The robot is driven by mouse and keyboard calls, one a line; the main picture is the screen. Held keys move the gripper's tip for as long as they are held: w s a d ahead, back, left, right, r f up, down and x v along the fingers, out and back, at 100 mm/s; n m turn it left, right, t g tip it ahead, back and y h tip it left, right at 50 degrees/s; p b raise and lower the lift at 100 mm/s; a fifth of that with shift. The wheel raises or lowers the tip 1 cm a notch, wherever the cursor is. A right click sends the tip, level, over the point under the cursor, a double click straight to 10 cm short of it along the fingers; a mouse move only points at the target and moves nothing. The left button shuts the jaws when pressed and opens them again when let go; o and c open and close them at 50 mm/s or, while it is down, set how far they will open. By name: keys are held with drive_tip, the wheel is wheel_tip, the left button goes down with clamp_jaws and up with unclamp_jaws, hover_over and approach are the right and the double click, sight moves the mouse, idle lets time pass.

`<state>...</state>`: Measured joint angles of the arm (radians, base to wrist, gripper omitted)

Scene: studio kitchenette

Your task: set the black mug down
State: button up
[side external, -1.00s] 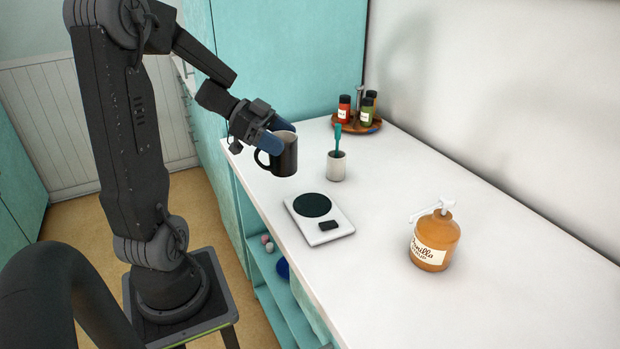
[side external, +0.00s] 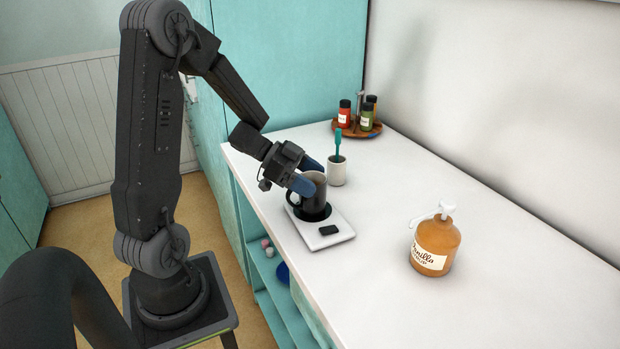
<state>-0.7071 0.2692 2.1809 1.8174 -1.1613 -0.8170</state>
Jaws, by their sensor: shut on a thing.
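The black mug (side external: 313,198) is upright at the dark round plate of the white kitchen scale (side external: 335,238). Its base is at or just above the plate; I cannot tell whether it touches. My gripper (side external: 309,180) is shut on the mug near its rim, with the blue fingertips on its upper part. The mug's handle is on the left, partly behind a finger. The mug hides much of the scale's round plate.
A white cup (side external: 337,172) with a teal-handled utensil (side external: 338,141) stands close behind the mug. A wooden tray (side external: 344,131) with several spice jars is at the back. A vanilla pump bottle (side external: 435,244) stands to the right. The counter (side external: 480,300) is clear around it.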

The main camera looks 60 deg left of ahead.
drive_tip(key=o, duration=1.1)
drive_tip(key=shift+f, duration=0.1)
drive_tip(key=shift+o, duration=0.2)
